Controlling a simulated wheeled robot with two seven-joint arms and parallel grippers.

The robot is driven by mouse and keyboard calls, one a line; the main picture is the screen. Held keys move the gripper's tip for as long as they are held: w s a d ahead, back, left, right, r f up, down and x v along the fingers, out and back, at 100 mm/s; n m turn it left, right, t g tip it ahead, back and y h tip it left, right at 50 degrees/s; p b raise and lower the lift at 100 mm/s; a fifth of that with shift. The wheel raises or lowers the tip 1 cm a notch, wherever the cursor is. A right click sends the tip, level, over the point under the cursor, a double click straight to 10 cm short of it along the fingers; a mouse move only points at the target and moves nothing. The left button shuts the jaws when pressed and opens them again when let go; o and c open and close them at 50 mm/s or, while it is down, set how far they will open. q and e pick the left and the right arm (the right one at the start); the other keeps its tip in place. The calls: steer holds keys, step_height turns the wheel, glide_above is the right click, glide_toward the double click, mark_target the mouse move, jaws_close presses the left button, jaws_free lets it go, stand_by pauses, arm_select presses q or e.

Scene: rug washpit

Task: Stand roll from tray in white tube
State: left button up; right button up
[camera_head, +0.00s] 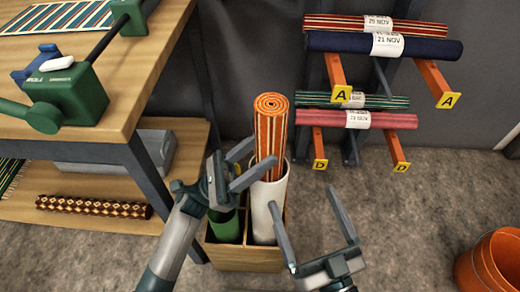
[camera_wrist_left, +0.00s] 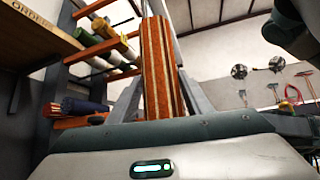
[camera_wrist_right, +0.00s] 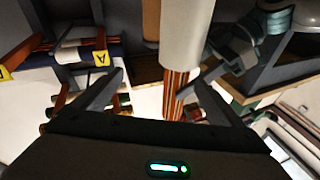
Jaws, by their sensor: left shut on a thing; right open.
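An orange, cream and dark striped roll (camera_head: 271,125) stands nearly upright with its lower end inside the white tube (camera_head: 267,205). The tube stands in a wooden divided box (camera_head: 240,257) on the floor. My left gripper (camera_head: 257,158) is shut on the roll just above the tube's rim. In the left wrist view, the roll (camera_wrist_left: 158,70) rises between the fingers. My right gripper (camera_head: 300,197) is open and empty, with one finger in front of the tube. The tube (camera_wrist_right: 187,35) and roll (camera_wrist_right: 174,92) also show in the right wrist view. The roll's bottom end is hidden.
A green tube (camera_head: 223,224) stands in the box. The workbench (camera_head: 150,85) at left has a lower shelf with a grey tray (camera_head: 85,166) and a patterned roll (camera_head: 93,207). A wall rack (camera_head: 337,72) holds several rolls. An orange bucket (camera_head: 490,262) stands at right.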

mark_target(263, 140)
arm_select(q)
steer(key=shift+f, duration=0.15)
arm_select(e)
steer(key=shift+s+r+t, duration=0.25)
steer(key=shift+r+t, duration=0.15)
steer(key=shift+r, duration=0.2)
arm_select(q)
steer(key=o, duration=1.5)
steer(key=shift+o, duration=0.2)
steer(key=shift+r, duration=0.65)
steer(key=r, duration=0.3)
steer(key=shift+s+d+r+p, duration=0.2)
steer(key=shift+d+p, duration=0.1)
steer(key=shift+p, duration=0.1)
steer(key=s+d+r+p, duration=0.1)
steer(key=s+d+r, duration=0.4)
steer(key=d, duration=0.4)
steer(key=shift+d+r+p, duration=0.3)
steer(key=shift+d+r, duration=0.05)
steer(key=shift+r, duration=0.3)
arm_select(e)
step_height(263, 140, down, 9)
steer(key=w+d+g+h, duration=0.1)
steer(key=g, duration=0.4)
steer(key=shift+w+d+g+h, duration=0.15)
steer(key=shift+d+g+h, duration=0.05)
steer(key=shift+g+h, duration=0.1)
